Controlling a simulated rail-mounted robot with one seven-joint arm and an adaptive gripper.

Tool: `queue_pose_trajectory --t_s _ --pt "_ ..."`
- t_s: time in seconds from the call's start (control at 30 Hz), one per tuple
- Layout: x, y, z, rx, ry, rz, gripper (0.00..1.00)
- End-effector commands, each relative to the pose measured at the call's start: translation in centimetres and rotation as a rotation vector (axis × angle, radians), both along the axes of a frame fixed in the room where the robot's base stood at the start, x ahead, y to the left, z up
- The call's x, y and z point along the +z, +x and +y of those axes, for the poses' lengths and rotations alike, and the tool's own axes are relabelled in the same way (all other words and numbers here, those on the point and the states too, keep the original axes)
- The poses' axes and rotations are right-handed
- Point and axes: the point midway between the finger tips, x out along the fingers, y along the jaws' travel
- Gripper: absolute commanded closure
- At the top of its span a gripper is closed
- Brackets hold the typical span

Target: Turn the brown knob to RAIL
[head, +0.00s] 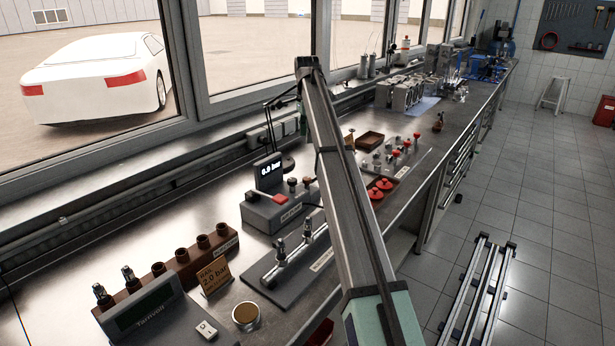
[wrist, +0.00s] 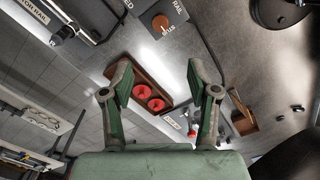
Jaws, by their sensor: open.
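In the wrist view, the brown knob (wrist: 160,23) is a small round orange-brown cap on a dark plate (wrist: 178,12) at the top edge. The word RAIL is printed on the plate, up and to the right of the knob. Other lettering on it is cut off or hard to read. My gripper (wrist: 157,72) is open and empty, with its two green fingers spread apart. The knob lies beyond the fingertips, apart from them. Which way the knob points is unclear.
A brown tray with red round parts (wrist: 146,92) shows between the fingers. A brown rack (head: 185,264) stands left, beside a 2.0 bar sign (head: 215,279).

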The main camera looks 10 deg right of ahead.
Motion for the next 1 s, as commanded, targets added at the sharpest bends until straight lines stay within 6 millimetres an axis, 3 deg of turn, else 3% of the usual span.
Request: queue_pose_trajectory --t_s 0.7,1.0 --pt "-13.0 -0.2 -0.2 -0.001 -0.001 0.001 0.4" --pt "-16.1 -0.1 -0.2 -0.001 -0.001 0.0 0.4"
